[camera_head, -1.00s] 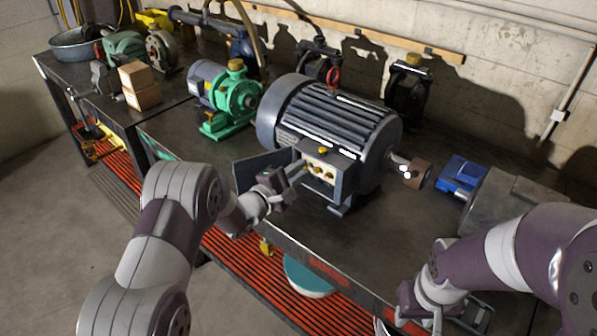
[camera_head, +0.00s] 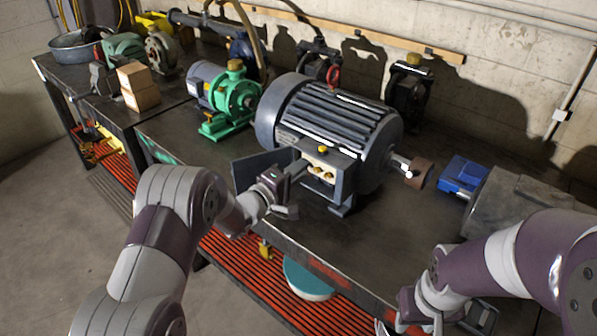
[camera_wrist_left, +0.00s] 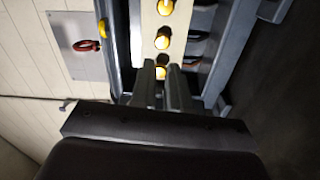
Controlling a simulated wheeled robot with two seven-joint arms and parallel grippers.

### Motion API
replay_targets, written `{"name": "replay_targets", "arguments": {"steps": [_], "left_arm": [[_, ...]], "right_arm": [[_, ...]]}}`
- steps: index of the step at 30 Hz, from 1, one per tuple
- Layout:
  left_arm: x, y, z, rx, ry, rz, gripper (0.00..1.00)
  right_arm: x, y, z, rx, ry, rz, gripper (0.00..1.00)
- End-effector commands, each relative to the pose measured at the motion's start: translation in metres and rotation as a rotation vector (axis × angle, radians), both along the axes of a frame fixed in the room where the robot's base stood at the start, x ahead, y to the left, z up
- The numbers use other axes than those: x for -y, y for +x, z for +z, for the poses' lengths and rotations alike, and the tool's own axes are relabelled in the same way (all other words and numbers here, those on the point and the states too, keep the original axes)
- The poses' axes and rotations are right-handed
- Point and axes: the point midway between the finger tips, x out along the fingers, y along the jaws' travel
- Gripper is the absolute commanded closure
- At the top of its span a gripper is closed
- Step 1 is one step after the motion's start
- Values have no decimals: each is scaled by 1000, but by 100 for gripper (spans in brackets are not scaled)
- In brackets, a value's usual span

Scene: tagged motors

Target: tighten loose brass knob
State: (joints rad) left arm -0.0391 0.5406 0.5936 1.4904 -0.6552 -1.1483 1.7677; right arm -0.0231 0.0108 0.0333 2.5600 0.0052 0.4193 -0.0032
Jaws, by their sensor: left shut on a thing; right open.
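A big dark grey motor (camera_head: 330,118) stands on the bench with an open terminal box (camera_head: 343,188) on its front. Inside is a pale strip with a row of brass knobs (camera_head: 328,176). In the left wrist view two brass knobs (camera_wrist_left: 162,42) sit clear of my fingers. My left gripper (camera_wrist_left: 160,88) is shut on the end brass knob (camera_wrist_left: 160,70), which shows between its fingertips. In the head view my left gripper (camera_head: 300,168) reaches into the box's left end and hides that knob. My right gripper (camera_head: 440,324) is open and empty at the bench's front edge, partly cut off.
The box's open lid (camera_head: 262,166) stands at its left, close to my left gripper. A green pump (camera_head: 232,95) is behind left. A blue item (camera_head: 462,174) and a grey block (camera_head: 515,205) are at right. The bench front (camera_head: 395,245) is clear.

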Motion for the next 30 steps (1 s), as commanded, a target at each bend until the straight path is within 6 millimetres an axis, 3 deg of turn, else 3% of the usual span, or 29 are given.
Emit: {"name": "replay_targets", "arguments": {"steps": [11, 12, 14, 15, 24, 30], "left_arm": [[0, -1, -2, -2, 6, 0, 100], [0, -1, -3, -2, 6, 0, 81], [0, -1, -2, -2, 6, 0, 61], [0, -1, -2, -2, 6, 0, 58], [-2, -3, -1, 0, 5, 0, 58], [-28, -37, -2, 0, 4, 4, 58]], "right_arm": [[0, 0, 0, 0, 0, 0, 57], [0, 0, 0, 0, 0, 0, 57], [0, 0, 0, 0, 0, 0, 57], [0, 0, 0, 0, 0, 0, 57], [0, 0, -1, 0, 0, 0, 57], [0, 0, -8, 0, 0, 0, 57]]}}
